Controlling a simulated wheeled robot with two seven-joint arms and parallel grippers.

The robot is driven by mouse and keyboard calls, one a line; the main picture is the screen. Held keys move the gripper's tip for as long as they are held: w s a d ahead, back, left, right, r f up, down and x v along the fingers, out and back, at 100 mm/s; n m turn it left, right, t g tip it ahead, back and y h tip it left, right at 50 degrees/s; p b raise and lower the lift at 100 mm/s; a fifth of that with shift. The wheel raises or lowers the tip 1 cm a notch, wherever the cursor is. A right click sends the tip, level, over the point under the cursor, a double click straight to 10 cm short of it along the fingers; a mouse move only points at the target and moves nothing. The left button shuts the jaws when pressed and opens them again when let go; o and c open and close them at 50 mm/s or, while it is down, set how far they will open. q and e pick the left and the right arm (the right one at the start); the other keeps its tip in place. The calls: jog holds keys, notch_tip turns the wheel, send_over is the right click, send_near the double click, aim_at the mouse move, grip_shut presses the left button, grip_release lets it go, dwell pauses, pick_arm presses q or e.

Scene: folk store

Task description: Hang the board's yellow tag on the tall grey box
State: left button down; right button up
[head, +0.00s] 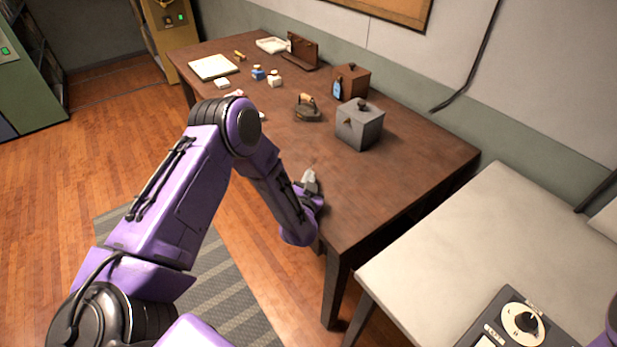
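A grey box (359,128) with a dark knob on its lid and a small dark triangular mark on its front stands near the right end of the dark wooden table (400,175). My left gripper (309,178) is low over the table's near edge, in front of and left of the grey box, and apart from it. Its fingers are small and partly hidden by my wrist, so I cannot tell if they are open. I cannot make out a yellow tag for certain; a small yellowish piece (239,56) lies at the far end. My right gripper is not in view.
A brown box (352,78) with a blue tag stands behind the grey box. A dark iron-like object (307,110) sits to its left. Small bottles (258,73), a pale board (213,67) and a brown stand (303,50) are farther back. A pale table (470,240) is at right.

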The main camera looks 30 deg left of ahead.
pick_arm(q)
jog(key=shift+s+f, duration=0.1)
jog(key=c, duration=1.3)
grip_release()
jog(key=shift+c, duration=0.2)
